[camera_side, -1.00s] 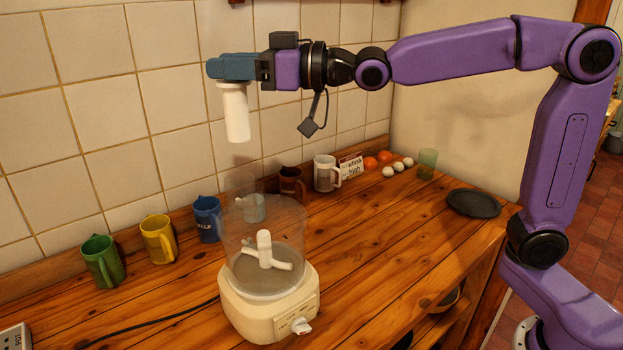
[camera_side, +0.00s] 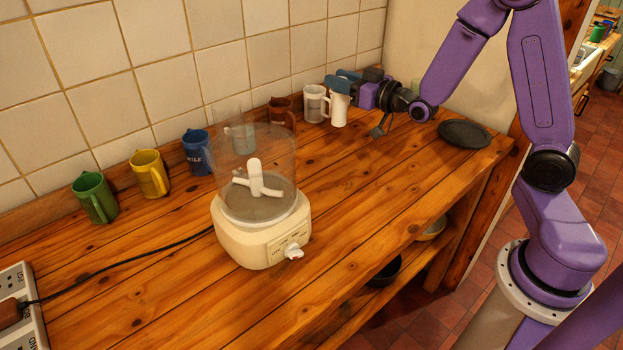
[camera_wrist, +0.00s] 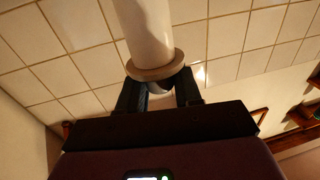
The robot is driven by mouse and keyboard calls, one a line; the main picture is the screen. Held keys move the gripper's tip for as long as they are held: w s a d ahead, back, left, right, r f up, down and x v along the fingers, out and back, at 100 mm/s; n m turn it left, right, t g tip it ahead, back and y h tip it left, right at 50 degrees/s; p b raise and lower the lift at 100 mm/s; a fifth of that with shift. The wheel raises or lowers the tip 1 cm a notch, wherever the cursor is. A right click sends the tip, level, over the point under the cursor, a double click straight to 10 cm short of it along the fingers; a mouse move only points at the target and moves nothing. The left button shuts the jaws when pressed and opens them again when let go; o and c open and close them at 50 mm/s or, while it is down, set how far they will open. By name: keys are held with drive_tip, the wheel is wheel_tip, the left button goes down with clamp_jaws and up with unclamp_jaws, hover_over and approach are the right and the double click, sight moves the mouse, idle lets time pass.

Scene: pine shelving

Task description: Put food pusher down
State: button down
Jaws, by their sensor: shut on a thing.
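The food pusher (camera_side: 339,109) is a white cylinder, held upright by my gripper (camera_side: 343,82) at the back right of the wooden counter. My gripper is shut on its top end. The pusher's lower end is at or just above the counter, next to the white mug; I cannot tell whether it touches. In the wrist view the pusher (camera_wrist: 147,30) runs away from the fingers (camera_wrist: 158,88), with its wider rim at the fingers. The food processor (camera_side: 262,228), with a cream base and a clear bowl, stands mid-counter, well to the left of my gripper.
A white mug (camera_side: 315,104) stands just left of the pusher, then a brown mug (camera_side: 283,113). Blue (camera_side: 196,153), yellow (camera_side: 150,174) and green (camera_side: 95,198) mugs line the wall. A dark round plate (camera_side: 464,134) lies to the right. The counter's middle right is clear.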

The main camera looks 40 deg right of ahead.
drive_tip(key=shift+s+a+f+n+y, duration=0.1)
drive_tip(key=shift+s+f+n+y, duration=0.1)
drive_tip(key=shift+s+n+y, duration=0.25)
drive_tip(key=s+a+n+g+y, duration=0.5)
drive_tip(key=a+n+y, duration=0.1)
drive_tip(key=a+y, duration=0.25)
drive_tip(key=w+a+f, duration=0.1)
drive_tip(key=w+f, duration=1.2)
drive_tip(key=w, duration=0.1)
drive_tip(key=shift+a+y, duration=0.25)
drive_tip(key=shift+y, duration=0.05)
drive_tip(key=shift+f, duration=0.25)
drive_tip(key=c, duration=0.8)
unclamp_jaws()
drive_tip(key=shift+r, duration=0.1)
